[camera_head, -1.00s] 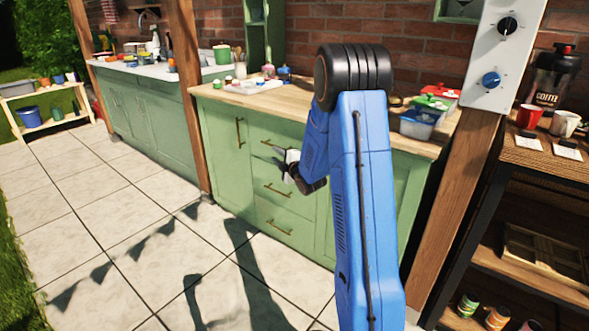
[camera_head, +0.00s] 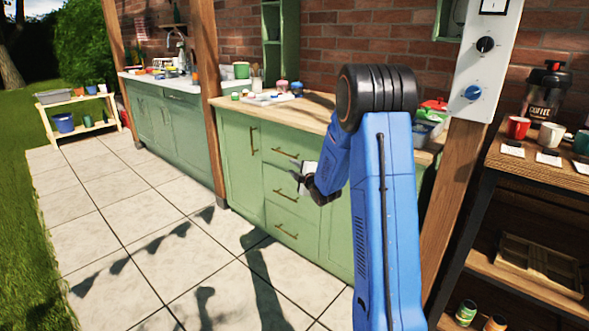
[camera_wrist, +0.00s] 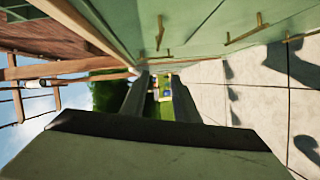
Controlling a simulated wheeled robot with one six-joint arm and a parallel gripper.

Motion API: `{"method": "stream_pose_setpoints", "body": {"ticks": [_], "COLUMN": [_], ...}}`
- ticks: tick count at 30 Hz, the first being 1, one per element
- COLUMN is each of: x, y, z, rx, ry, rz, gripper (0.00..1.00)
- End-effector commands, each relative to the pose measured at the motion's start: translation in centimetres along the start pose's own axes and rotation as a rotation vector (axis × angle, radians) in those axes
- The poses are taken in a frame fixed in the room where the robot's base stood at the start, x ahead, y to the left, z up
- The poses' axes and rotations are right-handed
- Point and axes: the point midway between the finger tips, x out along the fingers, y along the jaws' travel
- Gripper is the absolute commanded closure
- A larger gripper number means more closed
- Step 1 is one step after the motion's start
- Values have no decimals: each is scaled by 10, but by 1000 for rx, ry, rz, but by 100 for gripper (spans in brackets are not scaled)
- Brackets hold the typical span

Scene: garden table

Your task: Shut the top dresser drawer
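The green dresser (camera_head: 243,183) stands under a wooden counter and has a stack of drawers with brass bar handles. The top drawer (camera_head: 274,142) looks nearly flush in the head view; I cannot tell whether a small gap remains. Its handle (camera_head: 286,153) is clear of my gripper. My gripper (camera_head: 303,177) is in front of the right part of the middle drawer, below and right of that handle. The wrist view looks sideways along the dresser front, with handles at the upper right. There my gripper's two dark fingers (camera_wrist: 160,100) are apart with nothing between them.
Small jars and a tray (camera_head: 268,98) stand on the counter. A wooden post (camera_head: 450,190) and a shelf (camera_head: 510,180) with mugs are close on the right. The tiled floor (camera_head: 160,230) left of the dresser is clear.

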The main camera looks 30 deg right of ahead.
Motion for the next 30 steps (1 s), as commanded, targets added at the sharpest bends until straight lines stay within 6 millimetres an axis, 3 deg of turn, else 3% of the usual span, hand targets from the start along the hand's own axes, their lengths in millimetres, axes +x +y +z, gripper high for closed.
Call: {"method": "stream_pose_setpoints", "body": {"ticks": [30], "x": [-88], "y": [40], "z": [-56], "rx": [278], "ry": [-164], "rz": [-192], "gripper": [72]}}
